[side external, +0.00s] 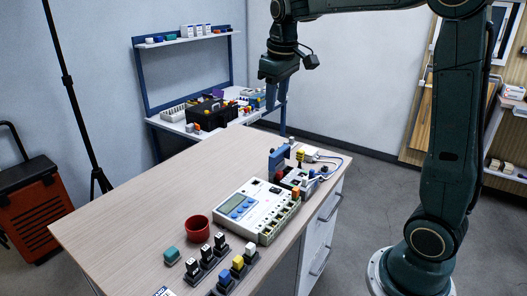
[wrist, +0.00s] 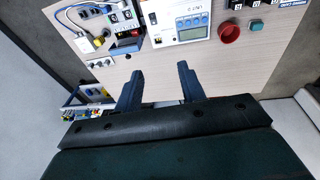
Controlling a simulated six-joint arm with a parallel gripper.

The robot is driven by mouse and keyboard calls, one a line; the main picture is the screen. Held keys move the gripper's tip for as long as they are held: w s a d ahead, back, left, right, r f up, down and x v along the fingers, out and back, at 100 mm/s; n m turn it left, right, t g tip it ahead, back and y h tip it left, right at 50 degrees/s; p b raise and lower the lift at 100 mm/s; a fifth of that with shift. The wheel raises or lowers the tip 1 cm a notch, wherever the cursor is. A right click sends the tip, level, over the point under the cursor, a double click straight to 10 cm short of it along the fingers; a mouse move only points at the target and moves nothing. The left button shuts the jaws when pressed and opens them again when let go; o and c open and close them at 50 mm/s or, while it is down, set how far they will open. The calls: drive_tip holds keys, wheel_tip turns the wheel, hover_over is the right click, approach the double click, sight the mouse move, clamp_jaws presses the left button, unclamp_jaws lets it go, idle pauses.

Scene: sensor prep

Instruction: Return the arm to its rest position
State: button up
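My gripper (side external: 276,112) hangs fingers down above the far part of the wooden table (side external: 150,195) in the side view, clear of the things on it. In the wrist view its two dark fingers (wrist: 158,78) stand wide apart with nothing between them, so it is open and empty. My arm reaches across from the base at the right.
The table holds a white device with a screen (side external: 236,204), a red cup (side external: 197,229), a teal block (side external: 172,254) and black holders with coloured blocks (side external: 226,280). A wired module (side external: 291,177) stands near its far end. A blue-framed workbench (side external: 146,85) stands behind.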

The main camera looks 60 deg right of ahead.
drive_tip(key=s+a+f+t, duration=0.1)
drive_tip(key=s+a, duration=0.3)
drive_tip(key=s, duration=0.3)
drive_tip(key=s+a+f+t, duration=0.1)
drive_tip(key=s+a, duration=0.2)
drive_tip(key=s, duration=0.4)
drive_tip(key=s+a+f+t+y, duration=0.1)
drive_tip(key=s+a, duration=0.3)
drive_tip(key=s, duration=0.4)
drive_tip(key=shift+a+f+t, duration=0.35)
drive_tip(key=shift+f+t, duration=0.05)
drive_tip(key=shift+f, duration=0.2)
